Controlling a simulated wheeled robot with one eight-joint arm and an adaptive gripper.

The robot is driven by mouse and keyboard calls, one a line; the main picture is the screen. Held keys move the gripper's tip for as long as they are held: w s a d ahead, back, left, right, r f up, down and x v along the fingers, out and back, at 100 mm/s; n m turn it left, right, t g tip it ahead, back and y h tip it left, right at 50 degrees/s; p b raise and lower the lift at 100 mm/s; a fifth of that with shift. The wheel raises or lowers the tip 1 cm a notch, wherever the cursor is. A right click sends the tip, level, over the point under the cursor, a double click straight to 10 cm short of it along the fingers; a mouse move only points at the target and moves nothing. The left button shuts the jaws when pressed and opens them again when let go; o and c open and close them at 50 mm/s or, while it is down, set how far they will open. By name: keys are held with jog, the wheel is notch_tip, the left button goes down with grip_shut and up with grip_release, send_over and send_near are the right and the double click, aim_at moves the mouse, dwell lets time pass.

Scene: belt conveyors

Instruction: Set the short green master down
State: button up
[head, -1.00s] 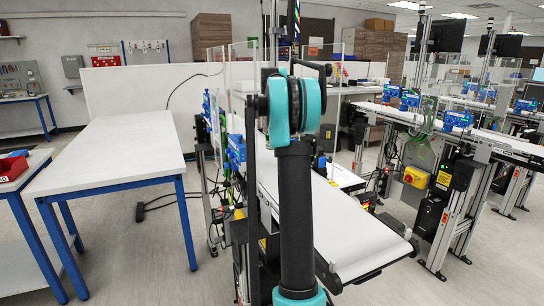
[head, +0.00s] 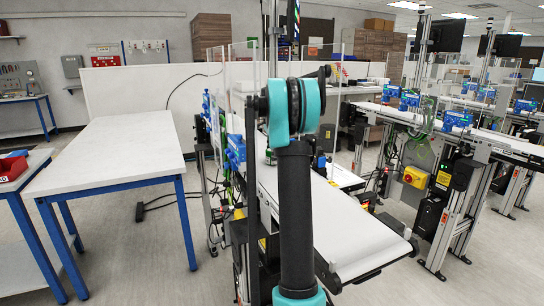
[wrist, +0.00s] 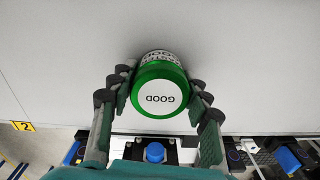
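The short green master (wrist: 160,92) is a small green cylinder with a white round face marked "GOOD", upside down in the wrist view. Black-and-white print shows on its side. My gripper (wrist: 159,80) has one finger on each side of it and looks closed on it, with the pads against its sides. Beyond it is the plain pale belt surface (wrist: 60,50); whether the master touches it I cannot tell. In the head view, a small dark-green shape, likely the master (head: 270,157), shows just left of my arm over the white conveyor belt (head: 352,235).
A white table (head: 115,150) with blue legs stands at left, its top bare. A red bin (head: 12,167) sits at the far left. Clear panels and blue devices (head: 236,150) line the belt's left side. More conveyors (head: 480,140) stand at right.

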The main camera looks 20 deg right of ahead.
jog(key=o, duration=0.4)
notch_tip(320, 180, up, 12)
jog(key=shift+r, duration=0.15)
dwell(0.4)
